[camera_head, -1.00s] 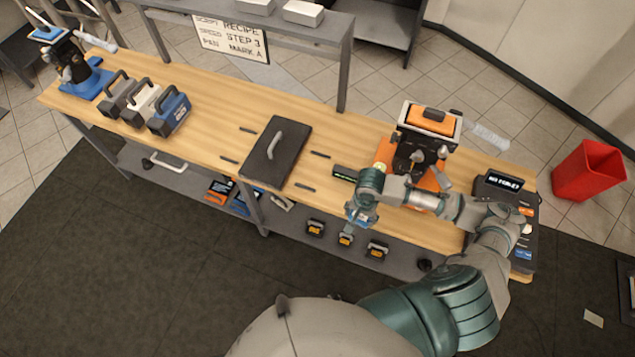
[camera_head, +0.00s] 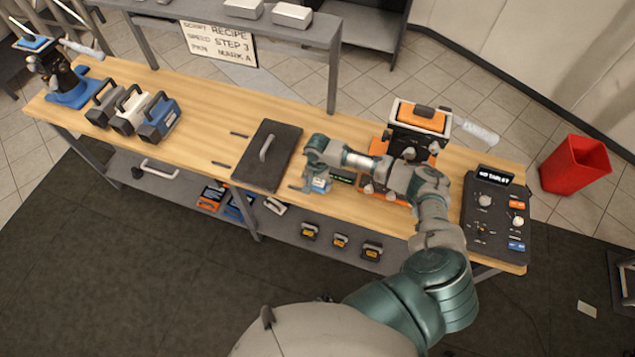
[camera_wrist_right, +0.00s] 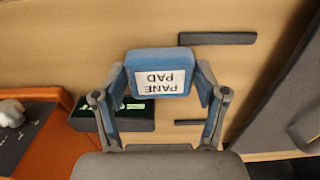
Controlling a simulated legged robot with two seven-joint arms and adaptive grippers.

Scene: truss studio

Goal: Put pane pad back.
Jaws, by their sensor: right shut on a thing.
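The pane pad (camera_wrist_right: 147,61) is a blue block with a white label that reads PANE PAD, upside down in the right wrist view. My right gripper (camera_wrist_right: 160,90) is shut on it, one finger on each side. In the head view my right gripper (camera_head: 318,184) hangs over the bench, just right of a dark slab with a grey handle (camera_head: 263,172). The pad is too small to make out clearly there. Whether it touches the bench I cannot tell. My left gripper is not in view.
Dark strips (camera_wrist_right: 217,38) lie on the wooden bench (camera_head: 205,110) around the slab. A small black box with a green display (camera_wrist_right: 128,123) is close beside the gripper. An orange-topped machine (camera_head: 417,120) and a black control panel (camera_head: 495,218) stand right. Handled blocks (camera_head: 158,118) stand left.

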